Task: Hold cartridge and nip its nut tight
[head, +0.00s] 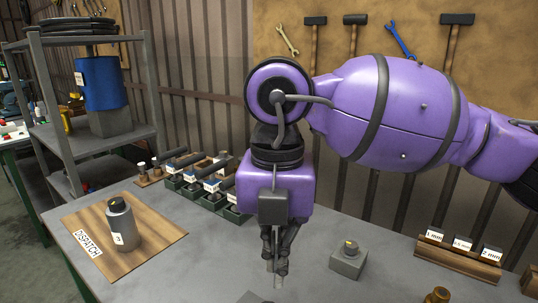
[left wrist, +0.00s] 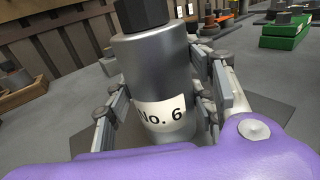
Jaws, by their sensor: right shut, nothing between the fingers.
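The grey metal cartridge labelled No. 6 (left wrist: 160,80) stands large in the left wrist view, with a dark six-sided nut (left wrist: 145,12) on its top, cut by the frame edge. My left gripper (left wrist: 162,105) has its fingers on both sides of the cartridge body, seemingly touching it. In the head view the left gripper is out of sight. My right gripper (head: 278,268) points down over the front of the bench, its fingers together and empty. I cannot see the right gripper in the left wrist view.
A bottle-like cylinder labelled 3 (head: 121,225) stands on the wooden DISPATCH board (head: 165,243) at left. A grey block (head: 348,262) sits right of my right gripper; a labelled wooden rack (head: 458,258) is farther right.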

